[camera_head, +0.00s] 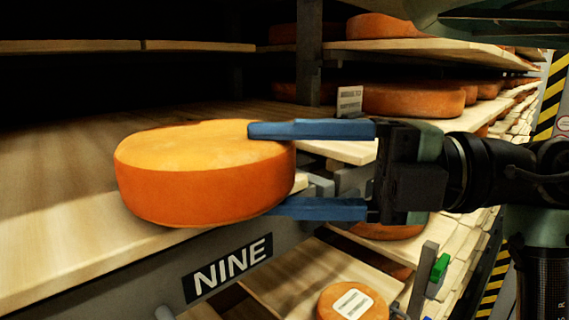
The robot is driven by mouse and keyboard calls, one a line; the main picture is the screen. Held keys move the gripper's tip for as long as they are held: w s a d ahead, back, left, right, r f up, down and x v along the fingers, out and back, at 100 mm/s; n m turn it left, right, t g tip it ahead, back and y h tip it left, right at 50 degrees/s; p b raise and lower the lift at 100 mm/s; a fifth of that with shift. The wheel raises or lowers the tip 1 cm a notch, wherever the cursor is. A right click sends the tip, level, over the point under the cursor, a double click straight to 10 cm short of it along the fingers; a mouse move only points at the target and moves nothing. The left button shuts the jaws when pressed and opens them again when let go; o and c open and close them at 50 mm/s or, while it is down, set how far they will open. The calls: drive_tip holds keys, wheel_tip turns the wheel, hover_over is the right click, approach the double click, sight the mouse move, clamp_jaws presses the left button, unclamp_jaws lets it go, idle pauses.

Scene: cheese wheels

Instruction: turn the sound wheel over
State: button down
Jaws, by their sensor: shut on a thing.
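An orange cheese wheel (190,190) with a yellower top face is at the left centre of the head view, by the front edge of a wooden shelf board (60,235). It lies nearly flat. Whether it rests fully on the board or is slightly lifted, I cannot tell. My gripper (270,170) comes in from the right with two blue fingers, one on the top face and one under the wheel's right edge. It is shut on the wheel. The wheel hides most of the lower fingertip, and its far side and underside are out of sight.
A sign reading NINE (228,268) is on the shelf front. Below, another wheel (352,303) carries a white label. More wheels (415,100) stand on shelves behind, with a small white card (349,101). A dark upright post (309,50) stands behind. The board left of the wheel is bare.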

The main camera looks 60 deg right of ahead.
drive_tip(key=shift+f, duration=0.1)
idle(0.5)
unclamp_jaws()
drive_tip(key=shift+s, duration=0.1)
drive_tip(key=shift+f+b, duration=0.2)
drive_tip(key=shift+b, duration=0.1)
drive_tip(key=v, duration=1.3)
drive_tip(key=shift+r, duration=0.15)
